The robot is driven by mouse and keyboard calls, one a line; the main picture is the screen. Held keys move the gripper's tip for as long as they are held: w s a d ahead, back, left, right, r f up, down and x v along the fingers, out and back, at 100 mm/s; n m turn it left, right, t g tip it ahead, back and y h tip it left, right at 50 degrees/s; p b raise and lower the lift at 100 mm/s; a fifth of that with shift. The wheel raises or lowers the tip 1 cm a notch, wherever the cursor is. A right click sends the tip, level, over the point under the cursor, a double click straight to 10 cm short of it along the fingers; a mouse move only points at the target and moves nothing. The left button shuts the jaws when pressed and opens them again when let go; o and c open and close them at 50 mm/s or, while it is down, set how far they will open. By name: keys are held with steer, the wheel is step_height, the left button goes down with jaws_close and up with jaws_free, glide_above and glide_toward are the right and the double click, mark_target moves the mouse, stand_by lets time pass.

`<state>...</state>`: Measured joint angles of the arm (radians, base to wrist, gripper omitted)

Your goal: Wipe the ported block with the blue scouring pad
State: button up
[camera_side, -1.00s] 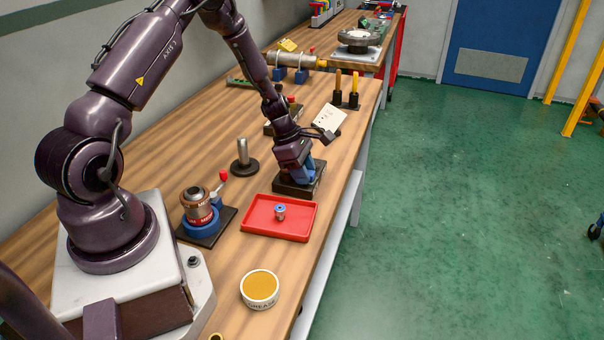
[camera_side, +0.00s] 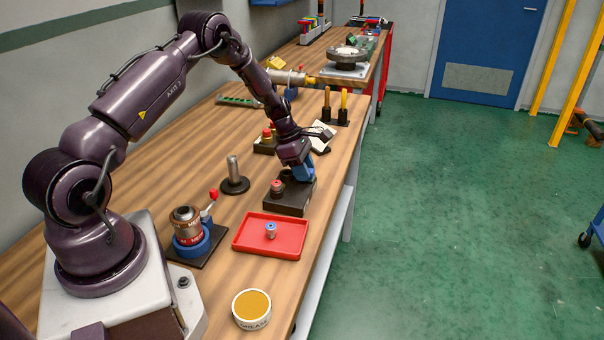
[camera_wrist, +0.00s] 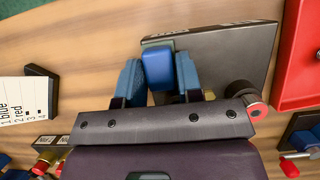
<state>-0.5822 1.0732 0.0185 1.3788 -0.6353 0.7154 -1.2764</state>
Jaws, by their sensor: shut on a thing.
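The ported block (camera_side: 288,206) is a low dark block on the bench, behind the red tray in the side view. A red-topped round fitting (camera_side: 277,187) stands on its left part. In the wrist view the block (camera_wrist: 225,50) lies beyond my gripper's fingers. My gripper (camera_wrist: 158,80) is shut on the blue scouring pad (camera_wrist: 158,66), which sits between its two blue fingers. The pad is at the block's left end there; I cannot tell whether it touches the top. In the side view my gripper (camera_side: 303,173) is at the block's far end and the pad is not distinct.
A red tray (camera_side: 246,250) holds a small blue-and-silver part (camera_side: 270,230). A white card (camera_side: 322,134) stands behind my gripper. A grease tin (camera_side: 252,309) is at the front.

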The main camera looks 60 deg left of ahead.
steer(key=shift+r, duration=4)
